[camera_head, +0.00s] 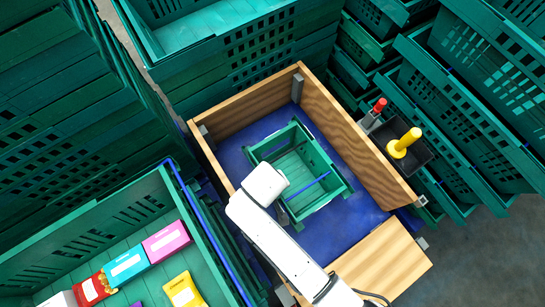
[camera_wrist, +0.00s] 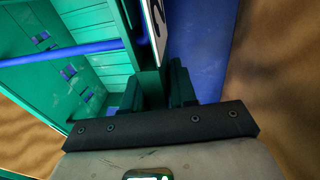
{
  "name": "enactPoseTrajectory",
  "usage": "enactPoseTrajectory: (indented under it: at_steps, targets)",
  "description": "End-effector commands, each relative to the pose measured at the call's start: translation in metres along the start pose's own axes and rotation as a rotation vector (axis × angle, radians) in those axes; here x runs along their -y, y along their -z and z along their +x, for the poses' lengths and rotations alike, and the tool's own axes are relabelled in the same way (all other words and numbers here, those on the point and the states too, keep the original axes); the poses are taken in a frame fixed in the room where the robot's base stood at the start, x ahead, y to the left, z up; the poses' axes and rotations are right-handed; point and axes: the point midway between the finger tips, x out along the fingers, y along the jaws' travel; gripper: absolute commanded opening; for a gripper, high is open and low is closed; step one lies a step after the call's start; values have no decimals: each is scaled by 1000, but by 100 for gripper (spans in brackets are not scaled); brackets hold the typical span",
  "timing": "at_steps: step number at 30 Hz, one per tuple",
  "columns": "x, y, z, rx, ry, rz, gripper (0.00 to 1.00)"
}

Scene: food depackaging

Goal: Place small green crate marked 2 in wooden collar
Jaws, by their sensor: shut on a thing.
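The small green crate (camera_head: 322,155) is inside the wooden collar (camera_head: 350,135), over its blue floor (camera_head: 355,225). Collar walls surround it with blue showing around it. My gripper (camera_wrist: 157,88) is shut on the crate's wall, on the crate's near-left side in the head view, where my white wrist hides the fingers. In the wrist view the crate (camera_wrist: 105,65) fills the upper left, and a white label with part of a dark mark (camera_wrist: 156,22) shows just beyond the fingers. I cannot tell whether the crate's base touches the floor.
A large green crate (camera_head: 205,255) with several colourful boxes stands at lower left. Stacked green crates (camera_head: 470,95) crowd the left, back and right.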

Motion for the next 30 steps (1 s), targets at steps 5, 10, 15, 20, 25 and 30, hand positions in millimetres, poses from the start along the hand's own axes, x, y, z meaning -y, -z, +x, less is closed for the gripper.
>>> enactPoseTrajectory:
  at_steps: [5,10,15,20,25,30]
  targets:
    - [0,1,0,-3,-1,1,0]
    - [0,0,2,-1,0,1,28]
    - [0,0,2,-1,0,1,45]
    - [0,0,2,-1,0,1,52]
    - [0,0,0,-1,0,1,52]
    - [-1,1,-15,-3,0,2,52]
